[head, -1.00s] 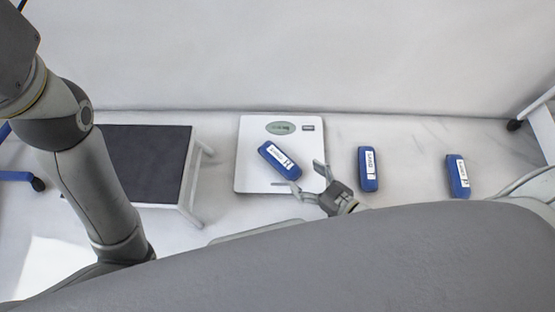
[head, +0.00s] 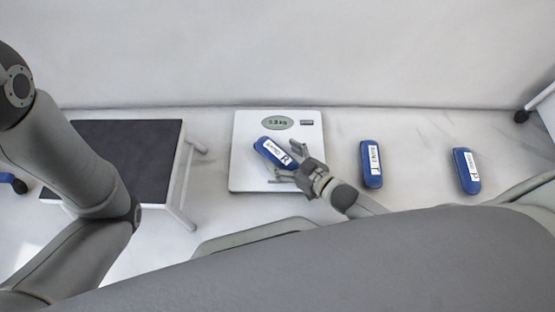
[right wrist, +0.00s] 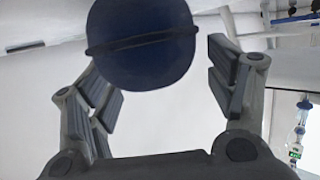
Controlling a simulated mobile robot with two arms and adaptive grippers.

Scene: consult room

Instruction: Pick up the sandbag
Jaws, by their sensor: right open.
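A blue sandbag (head: 271,152) with a white label lies tilted on the white scale (head: 240,179). My right gripper (head: 288,163) is open at the sandbag's lower right end, with its fingers on either side of that end. In the right wrist view the round dark blue end of the sandbag (right wrist: 140,45) shows between the spread fingers of the right gripper (right wrist: 160,95). Two more blue sandbags lie on the floor to the right, one nearer (head: 371,165) and one farther (head: 466,171). My left arm shows at the left, but its gripper is out of view.
A step stool (head: 125,155) with a dark top stands left of the scale. A white wall runs behind. Wheeled furniture legs (head: 521,116) show at the right edge.

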